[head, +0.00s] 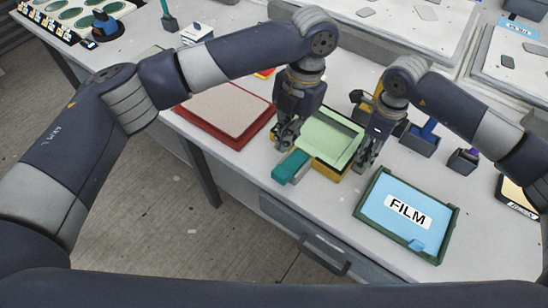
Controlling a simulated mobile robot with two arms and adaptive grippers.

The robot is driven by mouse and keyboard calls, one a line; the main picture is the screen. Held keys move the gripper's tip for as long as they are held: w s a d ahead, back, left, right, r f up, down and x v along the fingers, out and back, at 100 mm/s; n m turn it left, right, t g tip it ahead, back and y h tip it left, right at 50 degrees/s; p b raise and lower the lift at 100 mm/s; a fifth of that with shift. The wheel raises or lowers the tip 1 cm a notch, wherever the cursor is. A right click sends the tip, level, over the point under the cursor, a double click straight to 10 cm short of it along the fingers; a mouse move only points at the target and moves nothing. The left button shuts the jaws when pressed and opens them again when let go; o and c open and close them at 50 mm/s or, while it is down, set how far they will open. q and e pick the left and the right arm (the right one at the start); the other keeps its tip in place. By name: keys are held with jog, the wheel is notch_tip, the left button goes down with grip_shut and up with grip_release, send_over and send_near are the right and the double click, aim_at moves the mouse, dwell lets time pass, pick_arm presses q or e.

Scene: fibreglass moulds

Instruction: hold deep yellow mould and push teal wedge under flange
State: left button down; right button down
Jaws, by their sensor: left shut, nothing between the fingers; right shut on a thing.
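The deep yellow mould (328,173) sits on the light worktop near its front edge, with a pale green part (326,138) filling most of its top. The teal wedge (291,167) lies at the mould's front left corner; I cannot tell whether its tip is under the flange. My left gripper (282,143) is shut and empty, just behind the wedge and beside the mould's left side. My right gripper (364,161) is shut on the mould's right edge; its fingers hide the contact there.
A red tray (228,134) stands to the left and a green-framed tray with a blue FILM sheet (380,203) to the front right. A blue-handled tool in a holder (421,141) and a small dark box (463,161) stand at right. A drawer handle (325,255) juts out below the front edge.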

pick_arm(q)
jog(key=shift+t+h, duration=0.8)
jog(key=shift+h, duration=0.1)
jog(key=shift+s+a+f, duration=0.55)
jog(key=shift+s+f, duration=0.4)
jog(key=shift+f, duration=0.65)
jog(key=shift+s+a+f, duration=0.55)
jog(key=shift+s+f, duration=0.45)
jog(key=shift+f, duration=0.65)
jog(key=shift+s+a+f, duration=0.55)
jog(key=shift+s+f, duration=0.4)
jog(key=shift+f, duration=0.65)
jog(key=shift+f, duration=0.1)
jog(key=shift+w+d, duration=0.6)
jog(key=shift+w, duration=0.2)
jog(key=shift+s+a+r, duration=0.15)
jog(key=shift+s+r, duration=0.05)
jog(key=shift+r, duration=0.4)
jog(key=shift+s+a+r, duration=0.4)
jog(key=shift+s+r, duration=0.1)
jog(key=shift+r, duration=0.25)
jog(key=shift+s+a+r, duration=0.35)
jog(key=shift+s+r, duration=0.15)
jog(key=shift+r, duration=0.25)
